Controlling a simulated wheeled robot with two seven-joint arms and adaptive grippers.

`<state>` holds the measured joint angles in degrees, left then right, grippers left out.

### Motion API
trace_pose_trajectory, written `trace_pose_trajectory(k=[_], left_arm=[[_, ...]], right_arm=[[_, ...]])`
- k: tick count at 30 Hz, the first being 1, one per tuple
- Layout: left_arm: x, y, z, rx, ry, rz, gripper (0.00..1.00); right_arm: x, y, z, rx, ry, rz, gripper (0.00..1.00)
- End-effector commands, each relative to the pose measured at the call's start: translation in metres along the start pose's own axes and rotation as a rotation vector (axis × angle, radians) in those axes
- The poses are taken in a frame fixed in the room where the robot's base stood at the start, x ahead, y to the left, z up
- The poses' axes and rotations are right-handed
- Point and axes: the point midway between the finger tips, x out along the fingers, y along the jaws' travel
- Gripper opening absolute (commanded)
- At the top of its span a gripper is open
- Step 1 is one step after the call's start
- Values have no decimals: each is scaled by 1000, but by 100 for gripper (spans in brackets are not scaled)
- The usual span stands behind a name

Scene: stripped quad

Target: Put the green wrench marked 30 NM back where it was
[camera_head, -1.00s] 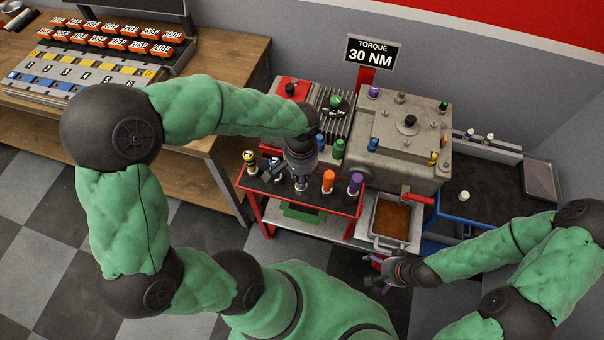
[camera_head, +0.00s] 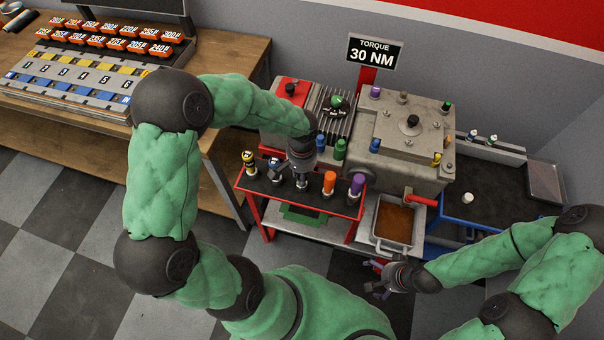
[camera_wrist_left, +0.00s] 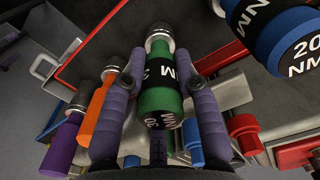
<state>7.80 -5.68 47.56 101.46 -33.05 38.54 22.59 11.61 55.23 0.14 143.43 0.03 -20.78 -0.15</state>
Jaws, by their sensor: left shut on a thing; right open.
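The green wrench (camera_wrist_left: 160,100) shows in the left wrist view, with white lettering reading 30 NM upside down. My left gripper (camera_head: 301,180) is shut on its green handle, and a finger lies on each side. I cannot tell whether the wrench's metal end is seated in the rack. My right gripper (camera_head: 380,283) is open and empty, low in front of the drain pan.
The rack also holds a yellow wrench (camera_head: 249,163), a blue 20 NM wrench (camera_wrist_left: 285,40), an orange wrench (camera_head: 329,182) and a purple wrench (camera_head: 357,184). A grey engine block (camera_head: 395,130) stands behind. A sign (camera_head: 374,53) reads TORQUE 30 NM.

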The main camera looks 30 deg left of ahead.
Motion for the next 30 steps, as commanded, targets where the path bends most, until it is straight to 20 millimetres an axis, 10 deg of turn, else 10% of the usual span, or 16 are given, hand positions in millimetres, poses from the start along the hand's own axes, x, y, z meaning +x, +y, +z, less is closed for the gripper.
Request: trace_pose_trajectory(k=[8, 9, 11, 23, 30], left_arm=[[3, 0, 0, 0, 1, 0, 0], [3, 0, 0, 0, 0, 0, 40], [2, 0, 0, 1, 0, 0, 55], [0, 0, 0, 0, 0, 0, 55], [-35, 0, -1, 1, 5, 0, 55]], right_arm=[[4, 1, 0, 0, 0, 0, 100], [3, 1, 0, 0, 0, 0, 100], [2, 1, 0, 0, 0, 0, 100], [0, 0, 0, 0, 0, 0, 100], [-10, -4, 0, 0, 0, 0, 100]])
